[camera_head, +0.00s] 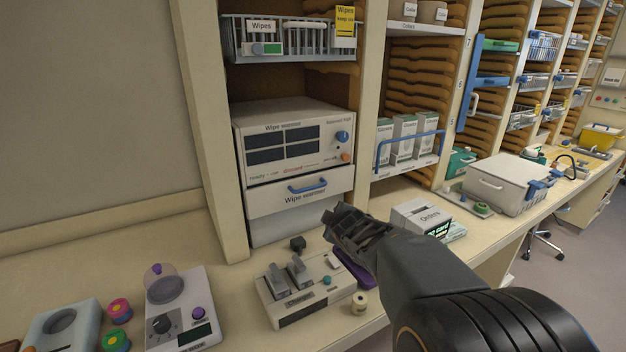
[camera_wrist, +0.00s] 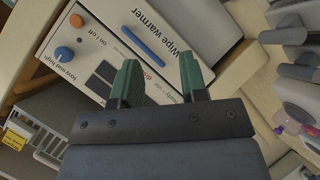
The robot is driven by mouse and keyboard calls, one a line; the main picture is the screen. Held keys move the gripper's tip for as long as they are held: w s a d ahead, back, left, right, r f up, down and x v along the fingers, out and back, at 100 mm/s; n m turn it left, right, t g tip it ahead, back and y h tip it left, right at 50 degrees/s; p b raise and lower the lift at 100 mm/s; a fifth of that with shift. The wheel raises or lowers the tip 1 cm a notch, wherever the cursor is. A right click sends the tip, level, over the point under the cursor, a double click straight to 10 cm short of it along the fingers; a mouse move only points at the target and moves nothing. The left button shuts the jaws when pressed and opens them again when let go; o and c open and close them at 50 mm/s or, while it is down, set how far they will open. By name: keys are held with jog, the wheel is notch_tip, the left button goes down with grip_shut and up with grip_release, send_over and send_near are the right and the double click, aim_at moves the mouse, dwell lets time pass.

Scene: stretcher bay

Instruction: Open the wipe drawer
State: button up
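The wipe warmer (camera_head: 290,150) is a pale box on a shelf above the counter. Its drawer front (camera_head: 267,203), labelled "Wipe warmer", sits low on it, bears a blue bar handle (camera_head: 307,186) and looks shut. My gripper (camera_head: 333,215) is right of and below the handle in the head view, apart from it. In the wrist view, the green fingers of my gripper (camera_wrist: 160,64) are spread with nothing between them. The blue handle (camera_wrist: 143,46) lies slantwise just beyond the fingertips, slightly left of centre, and is not held.
A grey device with two levers (camera_head: 305,288) stands on the counter below my gripper. A wire basket labelled "Wipes" (camera_head: 285,38) is above the warmer. A cream post (camera_head: 368,90) stands right of the warmer.

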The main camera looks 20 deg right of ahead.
aim_at(315, 187)
jog(key=w+n+t+y+p, duration=0.1)
jog(key=w+n+p, duration=0.1)
jog(key=w, duration=0.4)
jog(key=w+d+n+t+y+p, duration=0.1)
jog(key=w+n+y+p, duration=0.1)
jog(key=w+n, duration=0.2)
jog(key=w+d+f+n+t+y+p, duration=0.1)
jog(key=w+n, duration=0.3)
jog(key=w, duration=0.6)
jog(key=shift+y+p, duration=0.45)
jog(key=shift+y, duration=0.15)
jog(key=shift+r, duration=0.1)
grip_shut()
